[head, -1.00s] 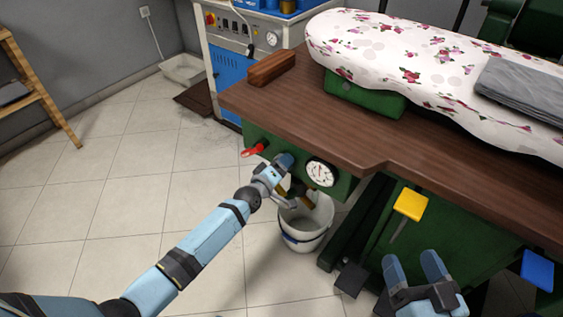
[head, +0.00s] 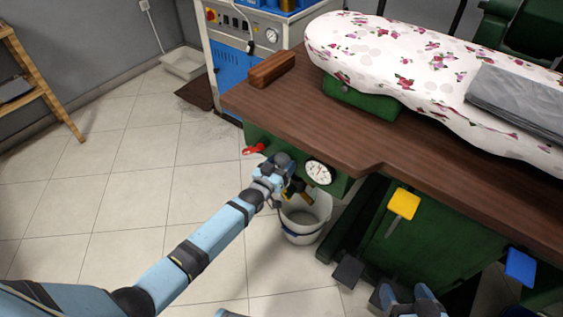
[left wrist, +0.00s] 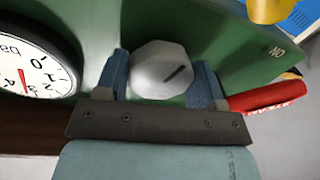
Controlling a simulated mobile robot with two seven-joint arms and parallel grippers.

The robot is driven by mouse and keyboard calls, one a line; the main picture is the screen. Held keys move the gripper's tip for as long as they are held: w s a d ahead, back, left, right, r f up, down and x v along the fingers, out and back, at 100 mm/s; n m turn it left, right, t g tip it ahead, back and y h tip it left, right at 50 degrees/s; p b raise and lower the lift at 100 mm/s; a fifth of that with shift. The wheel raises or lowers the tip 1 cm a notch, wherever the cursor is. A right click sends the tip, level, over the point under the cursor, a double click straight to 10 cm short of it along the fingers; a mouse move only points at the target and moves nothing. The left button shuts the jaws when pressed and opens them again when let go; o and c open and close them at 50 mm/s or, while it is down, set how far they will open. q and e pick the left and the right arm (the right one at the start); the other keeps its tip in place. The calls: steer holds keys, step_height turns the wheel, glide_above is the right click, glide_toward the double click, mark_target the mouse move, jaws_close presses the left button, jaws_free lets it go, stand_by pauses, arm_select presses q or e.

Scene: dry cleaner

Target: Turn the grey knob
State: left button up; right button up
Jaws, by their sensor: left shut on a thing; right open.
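The grey knob (left wrist: 161,69) is a faceted grey knob with a dark slot mark, on the green panel under the table edge. In the left wrist view it sits between the two blue fingers of my left gripper (left wrist: 160,84), which is shut on it. In the head view my left gripper (head: 280,174) is at the panel and the knob is mostly hidden by it. My right gripper (head: 408,298) is open and empty at the bottom edge of the head view.
A pressure gauge (head: 318,172) and a red handle (head: 254,149) flank the knob. A white bucket (head: 304,228) stands below. Yellow (head: 403,204) and blue (head: 520,267) pads are at the right. The wooden table top (head: 330,125) overhangs the panel.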

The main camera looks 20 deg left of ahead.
arm_select(q)
steer(key=shift+m, duration=0.3)
steer(key=shift+a+f+m, duration=0.1)
steer(key=shift+m, duration=0.4)
steer(key=o, duration=0.9)
steer(key=shift+s, duration=0.1)
